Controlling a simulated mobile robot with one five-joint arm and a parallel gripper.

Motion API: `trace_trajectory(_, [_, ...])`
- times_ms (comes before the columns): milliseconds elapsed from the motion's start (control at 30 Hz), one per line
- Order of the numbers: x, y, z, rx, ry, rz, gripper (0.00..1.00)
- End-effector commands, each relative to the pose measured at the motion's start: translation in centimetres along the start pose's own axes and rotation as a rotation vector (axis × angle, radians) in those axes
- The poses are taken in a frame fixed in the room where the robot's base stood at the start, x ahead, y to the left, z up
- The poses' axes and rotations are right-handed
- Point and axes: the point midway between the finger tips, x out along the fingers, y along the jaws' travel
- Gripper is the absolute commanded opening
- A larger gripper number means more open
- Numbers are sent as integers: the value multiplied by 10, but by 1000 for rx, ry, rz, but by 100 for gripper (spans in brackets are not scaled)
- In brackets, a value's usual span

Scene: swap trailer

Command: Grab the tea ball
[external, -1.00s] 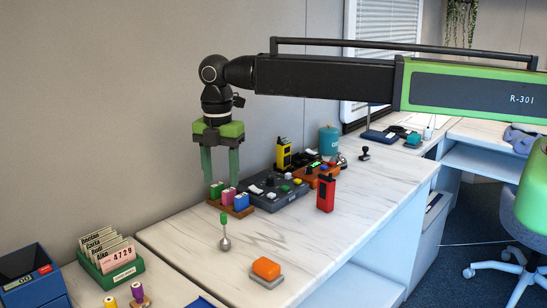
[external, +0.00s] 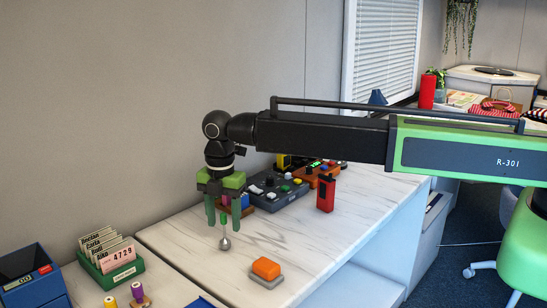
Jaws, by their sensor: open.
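The tea ball (external: 225,243) is a small silver ball with a thin stem and a green top, upright on the white marbled counter (external: 310,240). My gripper (external: 224,226) points down with its two green fingers open. In the picture, the fingers stand on either side of the stem, with their tips a little above the ball. I cannot tell from this one view whether they are at the same depth as it. Nothing shows held between the fingers.
A small block rack (external: 246,209) stands close behind my gripper, with a grey control box (external: 275,193) beyond it. A red radio (external: 326,194) stands to the right. An orange-topped block (external: 266,269) lies in front. A green card holder (external: 113,269) is at left.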

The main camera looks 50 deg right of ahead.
Motion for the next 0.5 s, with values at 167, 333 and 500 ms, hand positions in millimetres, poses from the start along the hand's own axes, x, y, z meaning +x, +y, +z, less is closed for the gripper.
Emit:
trace_trajectory(167, [19,1,1,0,0,0,51])
trace_trajectory(333, [49,1,2,0,0,0,51])
trace_trajectory(500, [52,1,2,0,0,0,51])
